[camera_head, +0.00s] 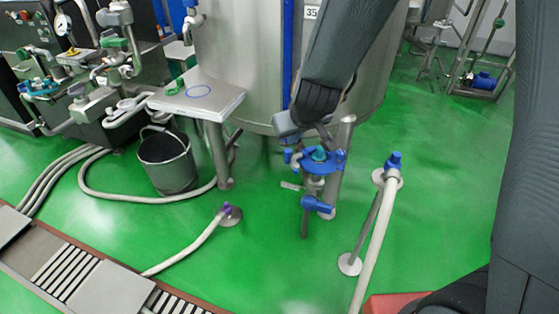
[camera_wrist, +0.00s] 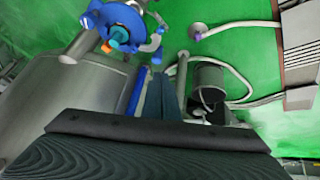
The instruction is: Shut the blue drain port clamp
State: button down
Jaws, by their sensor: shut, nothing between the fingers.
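The blue drain port clamp (camera_head: 318,166) sits around the port under the tank, with a teal piece in its middle. It also shows at the top left of the wrist view (camera_wrist: 118,32), with a curved grey part beside it. I cannot tell how far its halves are apart. My gripper (camera_head: 325,136) is just above and behind the clamp in the head view, apart or touching I cannot tell. In the wrist view my gripper (camera_wrist: 168,78) is shut and empty, pointing past the clamp's right side. A blue valve handle (camera_head: 318,205) is below the clamp.
The steel tank (camera_head: 238,60) stands close behind. A hose with a blue end (camera_head: 393,160) rests on a stand to the right. A purple-ended hose (camera_head: 227,210), a bucket (camera_head: 168,160) and a small steel table (camera_head: 195,92) are to the left. Green floor is clear between them.

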aim_at(293, 157)
jog(key=w+a+f+n+t+h+b, duration=0.4)
jog(key=w+a+f+t+b, duration=0.25)
jog(key=w+a+f, duration=0.25)
jog(key=s+a+f+n+t+h+b, duration=0.2)
jog(key=s+a+f+n+h+b, duration=0.1)
jog(key=s+f+h+b, duration=0.25)
jog(key=w+d+r+h+b, duration=0.1)
jog(key=w+d, duration=0.3)
jog(key=d, duration=0.3)
jog(key=shift+w+d+r+b, duration=0.15)
jog(key=shift+w+d+b, duration=0.2)
jog(key=shift+d+b, duration=0.05)
jog(key=shift+s+a, duration=0.1)
